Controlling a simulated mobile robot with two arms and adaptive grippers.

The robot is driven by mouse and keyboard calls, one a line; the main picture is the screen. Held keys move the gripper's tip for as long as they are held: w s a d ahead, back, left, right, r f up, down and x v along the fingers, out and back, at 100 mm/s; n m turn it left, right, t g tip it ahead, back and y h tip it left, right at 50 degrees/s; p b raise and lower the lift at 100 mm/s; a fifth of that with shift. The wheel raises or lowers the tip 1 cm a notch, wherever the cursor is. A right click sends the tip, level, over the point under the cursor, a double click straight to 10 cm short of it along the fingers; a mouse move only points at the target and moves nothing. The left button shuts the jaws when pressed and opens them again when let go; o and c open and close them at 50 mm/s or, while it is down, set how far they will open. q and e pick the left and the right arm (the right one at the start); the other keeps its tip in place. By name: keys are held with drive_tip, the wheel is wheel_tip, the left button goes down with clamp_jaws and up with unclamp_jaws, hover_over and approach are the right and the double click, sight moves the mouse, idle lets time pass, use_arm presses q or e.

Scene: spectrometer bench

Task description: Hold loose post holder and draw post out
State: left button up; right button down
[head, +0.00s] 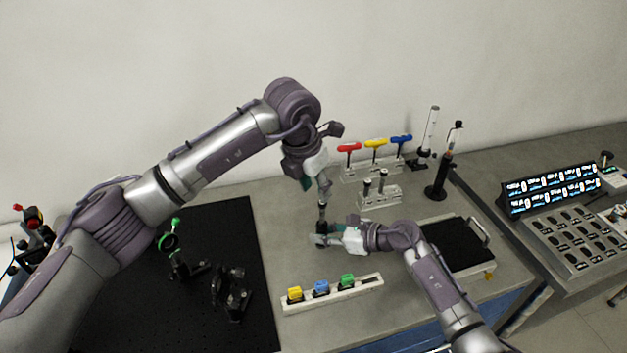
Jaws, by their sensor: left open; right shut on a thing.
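My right gripper (322,236) comes in low from the right and is shut on a dark post holder (321,226), which stands upright on the grey bench. Its fingers hide most of the holder. A thin post (322,210) shows just above the holder, in line with it. My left gripper (324,190) points down from above, directly over the post, and is open. Its fingertips are close to the post's top; I cannot tell whether they surround or touch it.
A white rack with yellow, blue and green blocks (331,293) lies in front. A black breadboard (215,225) with optic mounts is at left. Behind stand a T-handle rack (372,170), a small post rack (379,197) and a dark stand (437,190). A black-topped tray (455,247) is at right.

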sight(321, 207)
use_arm(q)
drive_tip(key=x, duration=1)
drive_tip(key=shift+f, duration=0.15)
clamp_jaws()
